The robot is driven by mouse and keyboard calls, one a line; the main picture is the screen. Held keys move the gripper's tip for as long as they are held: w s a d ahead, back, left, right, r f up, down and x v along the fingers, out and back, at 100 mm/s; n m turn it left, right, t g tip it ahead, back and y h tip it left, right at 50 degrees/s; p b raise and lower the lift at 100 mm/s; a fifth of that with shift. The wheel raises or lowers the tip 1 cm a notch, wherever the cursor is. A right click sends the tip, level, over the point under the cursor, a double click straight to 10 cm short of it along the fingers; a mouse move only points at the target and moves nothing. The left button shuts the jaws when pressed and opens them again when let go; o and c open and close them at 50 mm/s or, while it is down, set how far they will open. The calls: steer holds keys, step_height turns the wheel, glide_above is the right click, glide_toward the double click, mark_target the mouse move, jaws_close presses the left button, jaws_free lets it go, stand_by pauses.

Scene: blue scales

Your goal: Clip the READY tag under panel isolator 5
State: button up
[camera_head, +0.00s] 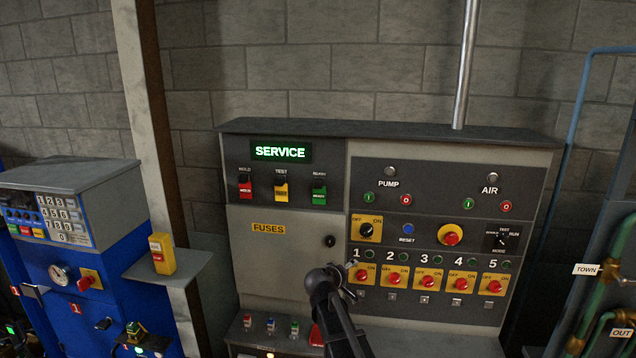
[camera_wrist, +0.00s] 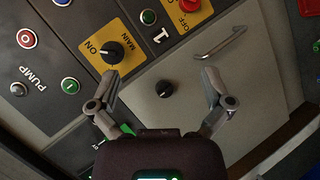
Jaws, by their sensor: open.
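The green READY tag (camera_head: 319,192) hangs at the right of the tag row on the upper left of the panel. Isolator 5 (camera_head: 494,286) is a red knob on a yellow plate at the right end of the isolator row. A small clip (camera_head: 488,305) sits below it with no tag on it. My gripper (camera_head: 343,275) is open and empty in front of the panel, near isolator 1. In the wrist view my open gripper (camera_wrist: 160,76) has a black door knob (camera_wrist: 164,88) between its spread fingers.
A red HOLD tag (camera_head: 245,188) and a yellow TEST tag (camera_head: 281,191) hang left of the READY tag. A metal door handle (camera_wrist: 222,42) sticks out near my right finger. A post with a shelf (camera_head: 186,268) stands left of the panel.

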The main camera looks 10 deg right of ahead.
steer(key=w+a+r+n+t+p, duration=0.25)
steer(key=w+r+p, duration=0.3)
steer(key=r, duration=0.35)
steer(key=n+t+y+p, duration=0.2)
steer(key=n+t+p, duration=0.3)
steer(key=n+p, duration=0.1)
glide_toward(318, 186)
steer(key=shift+x, duration=0.9)
steer(key=shift+w+r, duration=0.15)
steer(key=shift+w, duration=0.1)
steer(key=shift+x, duration=4.3)
steer(key=shift+f+b, duration=0.75)
steer(key=shift+f, duration=0.1)
